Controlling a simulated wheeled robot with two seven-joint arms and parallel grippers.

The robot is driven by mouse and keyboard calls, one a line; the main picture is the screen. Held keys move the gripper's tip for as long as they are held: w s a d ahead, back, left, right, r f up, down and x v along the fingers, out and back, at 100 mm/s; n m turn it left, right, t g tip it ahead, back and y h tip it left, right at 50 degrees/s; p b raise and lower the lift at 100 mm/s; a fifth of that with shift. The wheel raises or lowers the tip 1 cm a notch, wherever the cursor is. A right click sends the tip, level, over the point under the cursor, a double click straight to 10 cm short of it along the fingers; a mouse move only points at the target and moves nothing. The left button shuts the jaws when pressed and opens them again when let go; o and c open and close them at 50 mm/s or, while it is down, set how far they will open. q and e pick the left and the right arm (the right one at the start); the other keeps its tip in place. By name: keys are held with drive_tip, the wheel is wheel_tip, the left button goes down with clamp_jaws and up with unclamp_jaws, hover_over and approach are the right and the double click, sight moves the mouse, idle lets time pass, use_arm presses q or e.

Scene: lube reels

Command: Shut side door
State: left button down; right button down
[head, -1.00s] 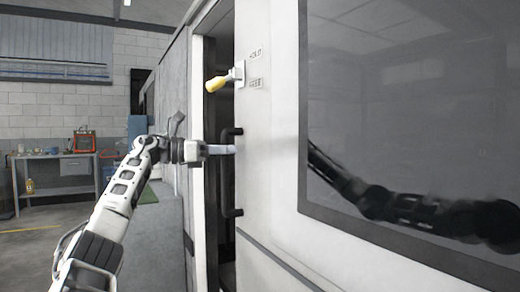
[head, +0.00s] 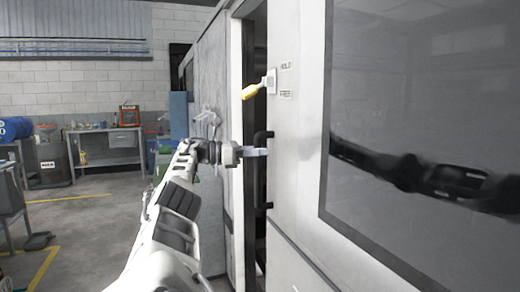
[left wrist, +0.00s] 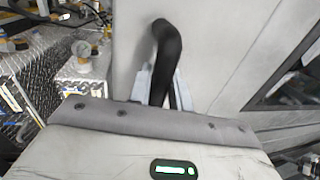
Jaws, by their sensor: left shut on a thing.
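The side door (head: 296,160) is a white panel with a large dark window, filling the right of the head view. A dark gap (head: 256,110) shows between its left edge and the grey wall, so it stands open. A black bar handle (head: 269,206) is upright on the door's left edge. The handle (left wrist: 166,45) also shows in the left wrist view, curving between the fingers. My left gripper (head: 256,152) is shut on the upper part of the handle; its fingers (left wrist: 160,85) sit around the bar. My right gripper is not in view.
A yellow-gripped lever (head: 251,92) sticks out of the door above the handle. A grey wall panel (head: 212,150) stands left of the gap. Open floor lies at the left.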

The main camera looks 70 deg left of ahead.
use_arm(q)
drive_tip(key=shift+r, duration=0.1)
drive_tip(key=c, duration=1.3)
unclamp_jaws()
drive_tip(key=shift+c, duration=0.2)
